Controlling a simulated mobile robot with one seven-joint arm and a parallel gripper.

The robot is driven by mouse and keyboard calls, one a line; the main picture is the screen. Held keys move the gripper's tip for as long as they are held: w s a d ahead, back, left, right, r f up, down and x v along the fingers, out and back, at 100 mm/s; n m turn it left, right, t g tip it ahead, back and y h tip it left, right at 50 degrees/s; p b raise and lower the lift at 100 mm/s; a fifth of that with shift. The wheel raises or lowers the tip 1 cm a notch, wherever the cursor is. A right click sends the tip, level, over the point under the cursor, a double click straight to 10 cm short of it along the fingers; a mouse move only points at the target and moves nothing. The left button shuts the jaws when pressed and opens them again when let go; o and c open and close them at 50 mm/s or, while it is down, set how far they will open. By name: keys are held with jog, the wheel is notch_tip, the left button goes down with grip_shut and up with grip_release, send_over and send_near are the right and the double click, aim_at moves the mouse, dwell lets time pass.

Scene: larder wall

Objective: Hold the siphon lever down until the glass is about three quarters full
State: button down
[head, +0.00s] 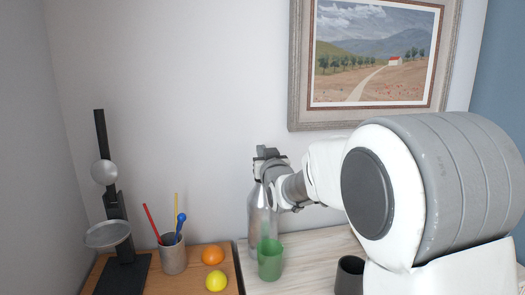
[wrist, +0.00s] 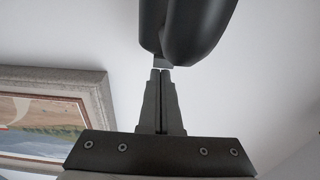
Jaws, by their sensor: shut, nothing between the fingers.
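The siphon (head: 260,218) is a silvery bottle standing upright on the pale worktop, with a dark head at its top. The green glass (head: 270,262) stands upright just in front of its base; I cannot tell its fill level. My arm reaches in from the right to the siphon's head, where dark parts overlap and hide the lever. In the wrist view my gripper (wrist: 160,72) is shut and empty. Its tips end close to a dark rounded part that looks like the siphon's head (wrist: 188,28); I cannot tell whether they touch it.
A dark cup (head: 349,275) stands at the right, beneath my arm. On the wooden board at left are an orange (head: 212,255), a lemon (head: 216,281), a pot of utensils (head: 173,256) and a black stand (head: 122,270) with a pan. A framed picture (head: 372,55) hangs behind.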

jog(key=shift+r, duration=0.1)
jog(key=shift+w+r+g+p, duration=0.15)
jog(key=shift+g+p, duration=0.35)
jog(key=shift+p, duration=0.25)
jog(key=shift+w+g+p, duration=0.1)
jog(key=shift+g+p, duration=0.2)
jog(key=shift+p, duration=0.05)
jog(key=shift+f+g, duration=0.25)
jog(key=shift+g, duration=0.05)
jog(key=shift+w+f+h+b, duration=0.15)
jog(key=shift+f+h+b, duration=0.15)
jog(key=shift+f+b, duration=0.3)
jog(key=shift+a+r, duration=0.1)
jog(key=shift+r, duration=0.1)
dwell(3.5)
jog(key=r, duration=0.1)
jog(key=r+p, duration=0.1)
jog(key=r, duration=0.1)
jog(key=r+p, duration=0.1)
jog(key=r, duration=0.1)
jog(key=shift+s, duration=0.25)
jog(key=f+b+v, duration=0.1)
jog(key=v, duration=0.8)
jog(key=shift+s+d+b, duration=0.25)
jog(key=shift+s+b, duration=0.05)
jog(key=shift+s, duration=0.2)
